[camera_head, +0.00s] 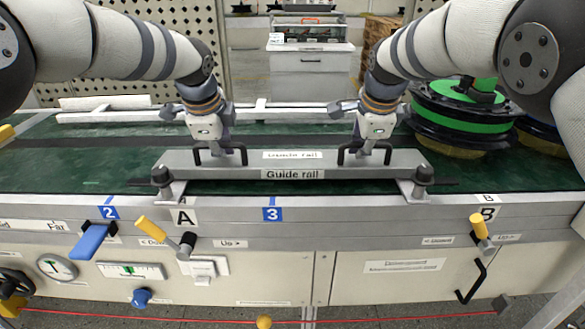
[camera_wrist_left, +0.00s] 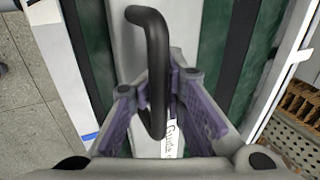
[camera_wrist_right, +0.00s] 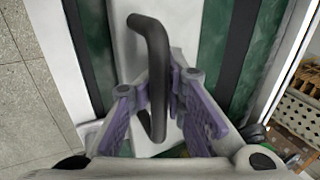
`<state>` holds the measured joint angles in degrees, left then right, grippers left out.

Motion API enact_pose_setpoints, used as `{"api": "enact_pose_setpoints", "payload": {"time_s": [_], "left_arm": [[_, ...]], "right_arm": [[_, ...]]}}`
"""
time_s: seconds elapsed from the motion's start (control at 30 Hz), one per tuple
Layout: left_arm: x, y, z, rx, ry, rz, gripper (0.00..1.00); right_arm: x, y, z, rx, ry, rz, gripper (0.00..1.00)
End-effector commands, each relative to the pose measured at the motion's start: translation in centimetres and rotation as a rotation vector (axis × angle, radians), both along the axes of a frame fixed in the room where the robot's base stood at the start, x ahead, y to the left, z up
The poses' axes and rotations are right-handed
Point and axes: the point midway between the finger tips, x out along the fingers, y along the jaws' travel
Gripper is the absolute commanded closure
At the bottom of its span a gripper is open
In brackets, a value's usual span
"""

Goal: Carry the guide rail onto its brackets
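The guide rail (camera_head: 225,172) is a long grey bar with a "Guide rail" label, lying level along the front of the green work surface in the head view. Its ends are at the left bracket (camera_head: 172,190) by sign A and the right bracket (camera_head: 415,188) by sign B; I cannot tell whether it rests on them. My left gripper (camera_head: 212,145) is shut on the rail's left black handle (camera_wrist_left: 157,55). My right gripper (camera_head: 372,145) is shut on the right black handle (camera_wrist_right: 157,55). In both wrist views the purple-padded fingers flank the handle bar closely.
A black knob stands at each bracket, left (camera_head: 161,176) and right (camera_head: 424,174). Yellow levers (camera_head: 155,230) and (camera_head: 478,226) and a blue lever (camera_head: 90,241) stick out from the front panel. A green and black hub (camera_head: 455,112) stands at right. White rails (camera_head: 110,115) lie behind.

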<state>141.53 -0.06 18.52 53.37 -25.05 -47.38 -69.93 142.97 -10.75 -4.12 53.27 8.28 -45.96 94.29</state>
Motion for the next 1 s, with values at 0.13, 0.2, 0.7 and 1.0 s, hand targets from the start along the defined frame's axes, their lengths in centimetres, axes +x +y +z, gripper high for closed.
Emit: {"api": "enact_pose_setpoints", "payload": {"time_s": [0.13, 0.2, 0.7, 1.0], "left_arm": [[0.0, 0.0, 0.2, 0.000, -0.003, -0.001, 0.67], [0.0, 0.0, 0.2, 0.001, -0.003, -0.001, 0.67], [-0.6, 0.1, 1.7, 0.002, -0.004, 0.000, 0.67], [-2.7, 0.1, 6.7, 0.001, -0.004, 0.000, 0.67]], "right_arm": [[0.1, 0.0, 0.3, 0.000, -0.005, 0.001, 0.67], [0.1, 0.0, 0.3, -0.001, -0.005, 0.001, 0.67], [0.1, -0.2, 0.1, -0.003, -0.002, -0.001, 0.67], [0.0, -0.2, 0.0, -0.003, -0.001, -0.001, 0.67]]}}
